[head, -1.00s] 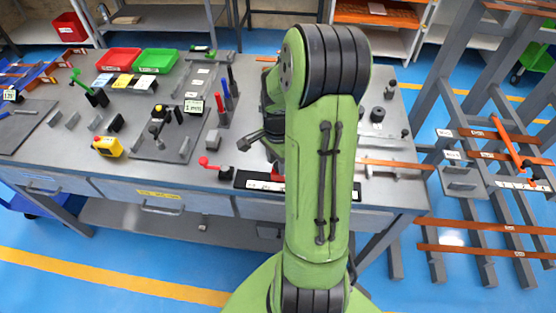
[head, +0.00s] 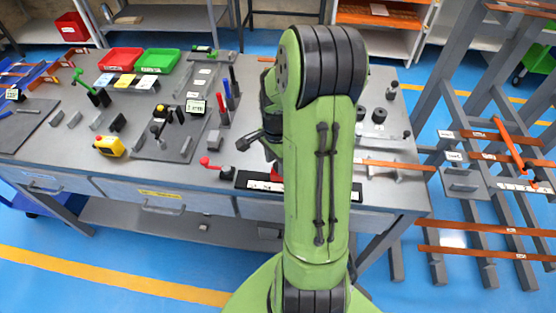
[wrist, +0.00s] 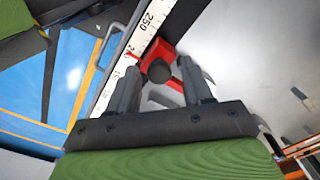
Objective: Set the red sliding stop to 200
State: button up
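The red sliding stop (wrist: 178,57) sits against a white ruler scale (wrist: 147,24) in the wrist view. It carries a round dark knob (wrist: 159,71). A thin red pointer on the stop crosses the scale below the 250 mark, beside a partly legible label. My gripper (wrist: 161,75) is open, with one finger on each side of the knob and visible gaps between. In the head view, a small part of the red stop (head: 276,174) shows beside my arm on the dark scale bar (head: 246,181). My arm hides the gripper and most of the stop there.
A red-knobbed lever (head: 212,164) stands just left of the scale on the grey workbench (head: 75,150). A yellow box with a red button (head: 109,146) and several small tools lie farther left. A rack with copper bars (head: 486,155) stands to the right.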

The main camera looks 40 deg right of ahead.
notch_tip(320, 180, up, 16)
jog(key=p, duration=0.3)
jog(key=shift+f+p, duration=0.15)
jog(key=shift+p, duration=0.15)
jog(key=s+a+r+n+t+h, duration=0.1)
jog(key=s+a+r+n, duration=0.1)
jog(key=a+r+n, duration=0.3)
jog(key=s+a+r+n+t, duration=0.1)
jog(key=a+n, duration=0.3)
jog(key=a, duration=0.2)
jog(key=s+a+n+t, duration=0.1)
jog(key=s+a+n, duration=0.1)
jog(key=a+n, duration=0.1)
jog(key=s+a+n+t, duration=0.1)
jog(key=s+a+n, duration=0.2)
jog(key=n, duration=0.1)
jog(key=s+a+n+t+y, duration=0.1)
jog(key=s+a+n, duration=0.2)
jog(key=shift+s+r+t, duration=0.1)
jog(key=shift+s+t, duration=0.15)
jog(key=shift+t, duration=0.05)
